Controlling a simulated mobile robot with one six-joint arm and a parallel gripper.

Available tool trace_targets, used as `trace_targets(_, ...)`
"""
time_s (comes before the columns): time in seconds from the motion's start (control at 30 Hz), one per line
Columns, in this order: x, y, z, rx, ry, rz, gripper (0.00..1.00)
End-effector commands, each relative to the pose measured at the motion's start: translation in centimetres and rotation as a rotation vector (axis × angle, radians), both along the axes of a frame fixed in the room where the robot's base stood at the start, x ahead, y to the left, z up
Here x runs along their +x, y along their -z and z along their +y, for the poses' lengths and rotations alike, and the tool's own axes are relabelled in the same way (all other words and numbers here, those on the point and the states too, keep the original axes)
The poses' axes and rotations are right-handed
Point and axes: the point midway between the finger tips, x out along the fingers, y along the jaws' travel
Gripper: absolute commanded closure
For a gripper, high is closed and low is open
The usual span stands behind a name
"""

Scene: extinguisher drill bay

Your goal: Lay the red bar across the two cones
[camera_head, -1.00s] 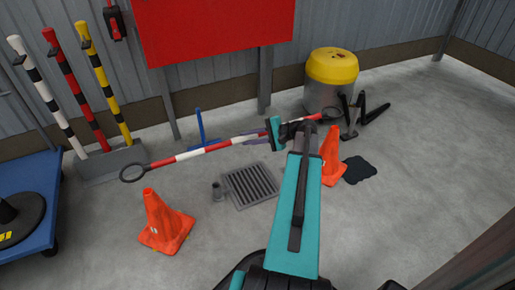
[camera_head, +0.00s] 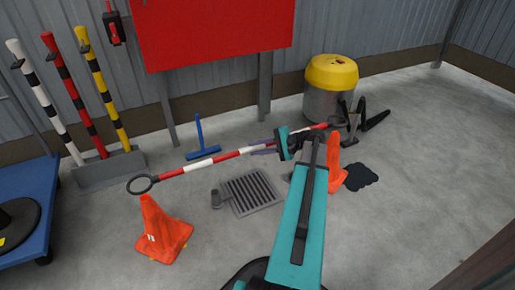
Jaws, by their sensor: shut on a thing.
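The red and white bar (camera_head: 228,158) has a dark ring at each end. My gripper (camera_head: 285,142) is shut on it near its middle and holds it up, roughly level and slanting across the view. The bar's left ring (camera_head: 142,184) is just above the tip of the left orange cone (camera_head: 162,230), apart from or close over it; I cannot tell which. The right ring (camera_head: 336,122) is above the right orange cone (camera_head: 335,170), which is partly hidden behind my arm. Whether that ring is over its tip is hidden.
A floor drain grate (camera_head: 249,192) lies between the cones. A pole rack (camera_head: 108,168) and blue cart (camera_head: 28,195) are left. A dark puddle (camera_head: 360,176) is right.

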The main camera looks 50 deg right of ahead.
Motion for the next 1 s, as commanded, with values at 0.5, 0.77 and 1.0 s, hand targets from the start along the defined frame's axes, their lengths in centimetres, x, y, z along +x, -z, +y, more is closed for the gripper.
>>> trace_targets(0.5,0.0,4.0,0.0,0.001,0.0,-0.002,1.0)
trace_targets(0.77,0.0,4.9,0.0,0.0,0.0,-0.002,1.0)
trace_targets(1.0,0.0,4.9,0.0,0.001,0.001,-0.002,1.0)
